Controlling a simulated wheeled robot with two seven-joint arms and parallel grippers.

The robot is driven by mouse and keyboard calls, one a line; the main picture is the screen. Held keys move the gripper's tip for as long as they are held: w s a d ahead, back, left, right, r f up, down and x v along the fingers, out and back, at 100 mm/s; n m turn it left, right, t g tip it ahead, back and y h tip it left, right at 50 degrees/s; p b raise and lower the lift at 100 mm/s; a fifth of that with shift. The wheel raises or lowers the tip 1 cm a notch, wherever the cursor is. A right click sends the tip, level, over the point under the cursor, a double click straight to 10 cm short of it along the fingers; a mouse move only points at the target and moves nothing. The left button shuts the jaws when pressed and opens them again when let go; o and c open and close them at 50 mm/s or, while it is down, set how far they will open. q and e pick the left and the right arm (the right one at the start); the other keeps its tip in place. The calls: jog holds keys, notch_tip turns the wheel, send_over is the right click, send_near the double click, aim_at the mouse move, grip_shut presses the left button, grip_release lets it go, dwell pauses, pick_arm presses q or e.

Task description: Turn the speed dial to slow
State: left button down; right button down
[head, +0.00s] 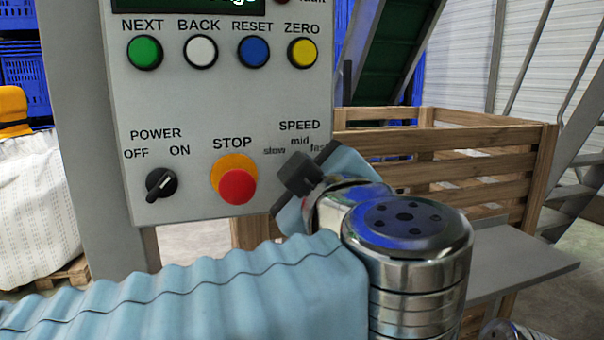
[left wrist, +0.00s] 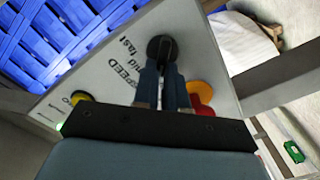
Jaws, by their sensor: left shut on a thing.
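The grey control panel (head: 205,100) carries the SPEED dial at its lower right. In the head view my left gripper (head: 303,174) covers the dial, and the labels slow, mid and fast show around it. In the left wrist view the round black speed dial (left wrist: 161,48) sits at the tips of my left gripper (left wrist: 161,72), whose two fingers are shut on its raised grip. I cannot tell which label the dial points at. My right gripper is not in view.
The red STOP button (head: 237,187) is just left of the dial, with the black POWER switch (head: 161,183) beyond it. Several coloured buttons line the panel above. A wooden crate (head: 490,150) stands behind on the right.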

pick_arm(q)
jog(key=c, duration=1.2)
grip_release()
jog(key=v, duration=1.4)
jog(key=shift+b, duration=0.35)
